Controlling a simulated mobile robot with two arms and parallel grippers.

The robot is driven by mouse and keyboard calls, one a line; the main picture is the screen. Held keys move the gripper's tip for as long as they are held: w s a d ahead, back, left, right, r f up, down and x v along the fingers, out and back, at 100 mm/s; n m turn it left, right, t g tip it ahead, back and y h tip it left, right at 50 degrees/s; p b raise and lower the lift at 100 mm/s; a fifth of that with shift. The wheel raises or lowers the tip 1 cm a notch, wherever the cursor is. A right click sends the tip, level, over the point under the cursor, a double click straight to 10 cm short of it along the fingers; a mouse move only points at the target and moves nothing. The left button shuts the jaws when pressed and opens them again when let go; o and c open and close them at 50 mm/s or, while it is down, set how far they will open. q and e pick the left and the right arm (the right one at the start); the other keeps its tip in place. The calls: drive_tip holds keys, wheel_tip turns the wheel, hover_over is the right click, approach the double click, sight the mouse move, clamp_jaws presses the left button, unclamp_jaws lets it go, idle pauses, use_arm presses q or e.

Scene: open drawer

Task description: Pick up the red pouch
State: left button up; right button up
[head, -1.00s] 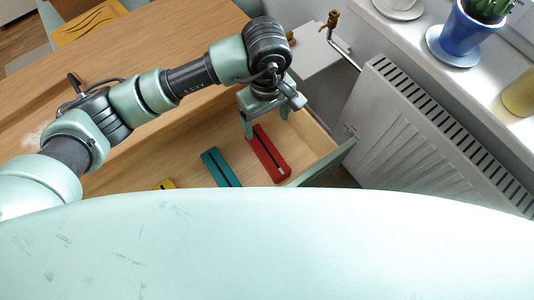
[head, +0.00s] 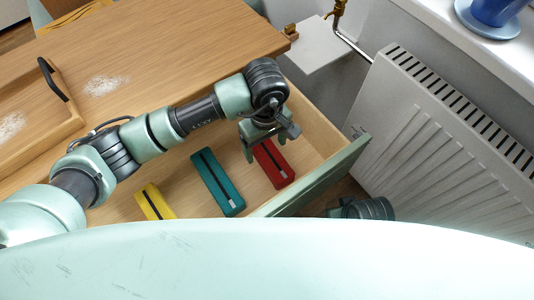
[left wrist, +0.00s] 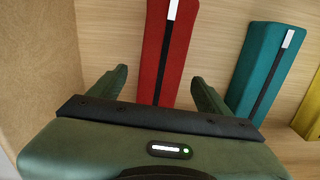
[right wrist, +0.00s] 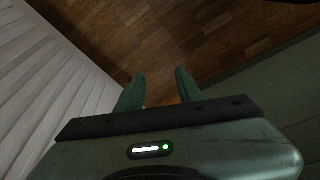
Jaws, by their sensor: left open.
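The red pouch (head: 275,165) lies flat in the open drawer, nearest the drawer's green front. It is long, with a dark stripe and a white tag, and also shows in the left wrist view (left wrist: 176,45). My left gripper (head: 265,146) is over its far end and hides that part. In the left wrist view my left gripper (left wrist: 159,76) is open, with one finger on each side of the pouch's line. I cannot tell how far above it the fingertips are. My right gripper (right wrist: 159,76) is open and empty above the floor outside the drawer.
A teal pouch (head: 218,180) and a yellow pouch (head: 153,203) lie left of the red one. The drawer front (head: 318,180) and the wooden side wall (left wrist: 32,80) are close. A white radiator (head: 430,140) stands right of the drawer. The wooden top (head: 190,45) overhangs behind.

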use_arm(q)
drive_tip(key=shift+f, duration=1.35)
drive_tip(key=c, duration=1.6)
drive_tip(key=shift+w, duration=0.1)
use_arm(e)
drive_tip(key=shift+r, duration=0.7)
use_arm(q)
drive_tip(key=shift+r, duration=0.15)
